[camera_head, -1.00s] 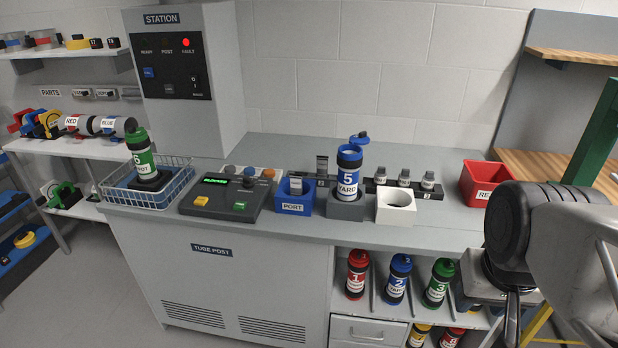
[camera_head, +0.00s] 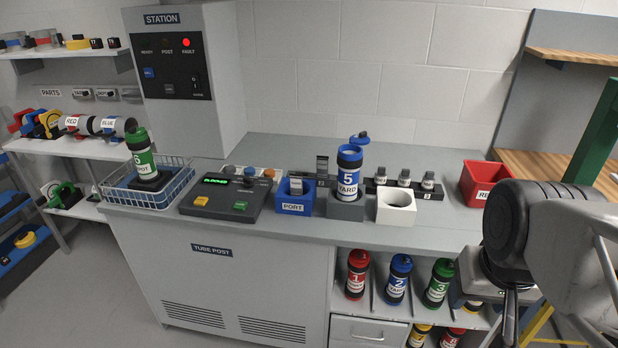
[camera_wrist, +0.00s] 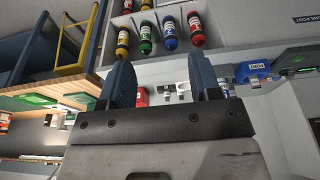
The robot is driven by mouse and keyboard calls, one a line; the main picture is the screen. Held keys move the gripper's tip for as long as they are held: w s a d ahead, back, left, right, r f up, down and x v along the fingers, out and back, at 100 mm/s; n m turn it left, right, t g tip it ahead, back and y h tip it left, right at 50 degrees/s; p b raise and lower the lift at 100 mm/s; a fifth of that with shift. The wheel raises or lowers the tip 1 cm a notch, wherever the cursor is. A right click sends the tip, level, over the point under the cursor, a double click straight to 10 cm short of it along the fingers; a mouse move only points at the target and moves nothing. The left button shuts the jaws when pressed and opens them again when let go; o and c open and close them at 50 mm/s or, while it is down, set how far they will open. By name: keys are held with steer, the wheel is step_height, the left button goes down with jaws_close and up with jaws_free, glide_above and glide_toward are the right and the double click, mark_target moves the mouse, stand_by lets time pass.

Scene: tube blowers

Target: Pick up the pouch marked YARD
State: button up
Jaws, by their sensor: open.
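No pouch with a readable YARD label shows. The blue canister marked 5 YARD (camera_head: 348,185) stands upright in a grey holder (camera_head: 345,209) on the counter, its blue cap (camera_head: 360,138) tipped open; its inside is hidden. Small grey items with pale labels (camera_head: 404,177) stand in a dark rack behind the white cup; their words are too small to read. A blue PORT bin (camera_head: 293,208) holds a grey item (camera_head: 296,186). My gripper (camera_wrist: 163,82) is open and empty in the wrist view, apart from the counter things. In the head view my arm is at the right.
A white cup (camera_head: 396,208) and a red bin (camera_head: 480,183) stand right of the canister. A control box (camera_head: 222,198) and a wire basket (camera_head: 165,196) with a green canister stand left. Several canisters, including a blue one marked 2 (camera_head: 397,279), fill the shelf below.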

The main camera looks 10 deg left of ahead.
steer(key=w+a+f+n+t+y, duration=0.1)
steer(key=w+a+t, duration=0.1)
steer(key=w+a, duration=0.65)
steer(key=w+a+t+y, duration=0.15)
steer(key=w+a, duration=0.35)
steer(key=w, duration=0.7)
steer(key=w+a+f+n+t+y, duration=0.1)
steer(key=w+a+t, duration=0.1)
steer(key=w+a, duration=0.7)
steer(key=m+t+h, duration=0.2)
steer(key=t+h, duration=0.2)
glide_toward(296, 183)
steer(key=x, duration=0.3)
steer(key=shift+d+y, duration=0.1)
steer(key=shift+y, duration=0.15)
steer(key=shift+w+f, duration=0.1)
steer(key=shift+x, duration=1.2)
steer(key=shift+x, duration=2.6)
